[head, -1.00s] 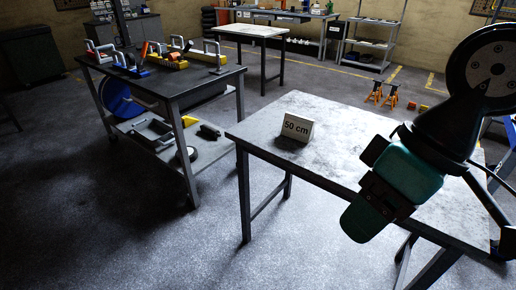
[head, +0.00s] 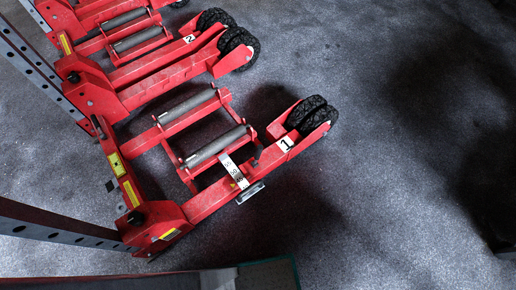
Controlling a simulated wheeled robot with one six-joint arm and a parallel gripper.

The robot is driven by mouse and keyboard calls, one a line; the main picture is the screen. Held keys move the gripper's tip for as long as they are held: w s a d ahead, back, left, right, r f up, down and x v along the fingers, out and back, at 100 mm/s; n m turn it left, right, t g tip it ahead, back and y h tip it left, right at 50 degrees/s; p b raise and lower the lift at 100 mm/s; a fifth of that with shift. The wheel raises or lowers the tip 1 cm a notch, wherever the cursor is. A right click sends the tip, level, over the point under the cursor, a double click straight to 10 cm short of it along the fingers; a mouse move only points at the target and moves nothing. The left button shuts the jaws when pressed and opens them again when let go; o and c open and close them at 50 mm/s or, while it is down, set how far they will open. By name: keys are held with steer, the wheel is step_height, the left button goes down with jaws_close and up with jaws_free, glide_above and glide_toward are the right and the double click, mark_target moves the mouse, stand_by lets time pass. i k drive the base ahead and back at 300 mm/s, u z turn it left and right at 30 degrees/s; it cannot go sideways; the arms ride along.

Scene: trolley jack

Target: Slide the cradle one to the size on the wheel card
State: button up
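Cradle one (head: 205,203) is a red steel frame on the floor, with a "1" label (head: 287,144) near its black twin wheels. Two grey rollers (head: 215,147) lie across red brackets inside it. A small grey handle (head: 250,193) sticks out from the outer side of that arm. The wheel card is out of view now; a second ago it read "50 cm". My gripper is not in view.
A similar red cradle marked "2" (head: 189,38) lies just beyond, at the upper left. Perforated grey posts (head: 60,228) stand at the left. A dark teal-edged object (head: 270,275), unclear to me, crosses the bottom edge. The floor (head: 400,190) at the right is clear.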

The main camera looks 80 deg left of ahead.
mark_target(247, 189)
steer(key=u, duration=2.75)
